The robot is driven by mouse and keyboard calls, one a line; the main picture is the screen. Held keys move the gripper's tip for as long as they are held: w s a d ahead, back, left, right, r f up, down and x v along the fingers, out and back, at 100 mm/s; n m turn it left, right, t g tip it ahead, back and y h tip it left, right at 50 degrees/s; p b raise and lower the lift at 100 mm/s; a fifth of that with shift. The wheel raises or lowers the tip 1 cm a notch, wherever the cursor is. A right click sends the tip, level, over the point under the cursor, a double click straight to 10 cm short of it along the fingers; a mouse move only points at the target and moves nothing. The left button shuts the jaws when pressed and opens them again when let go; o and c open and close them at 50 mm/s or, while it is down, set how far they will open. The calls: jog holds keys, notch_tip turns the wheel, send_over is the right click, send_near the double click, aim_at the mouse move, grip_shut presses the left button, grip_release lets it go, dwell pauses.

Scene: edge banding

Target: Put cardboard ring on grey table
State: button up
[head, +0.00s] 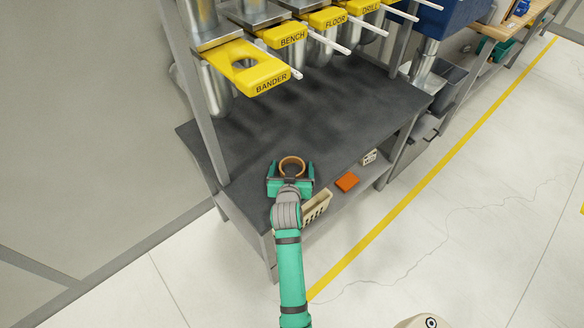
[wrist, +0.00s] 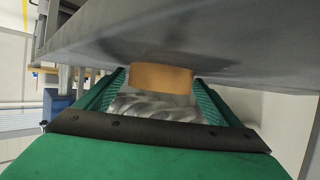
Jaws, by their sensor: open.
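The cardboard ring (head: 292,161) is a short tan-brown band. It is at the near edge of the dark grey table (head: 290,118), and in the wrist view the ring (wrist: 160,79) meets the grey surface (wrist: 240,45) with a dark shadow around it. My gripper (head: 291,170) is open, with one green finger on each side of the ring. In the wrist view the fingers flank the ring closely; I cannot tell whether either touches it. The ring's lower part in the head view is hidden by my gripper.
Yellow plates, including BANDER (head: 255,76), and metal ducts hang above the back. The table's middle is clear. Posts stand at its sides.

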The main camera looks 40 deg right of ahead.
jog(key=v, duration=1.2)
jog(key=shift+r, duration=0.2)
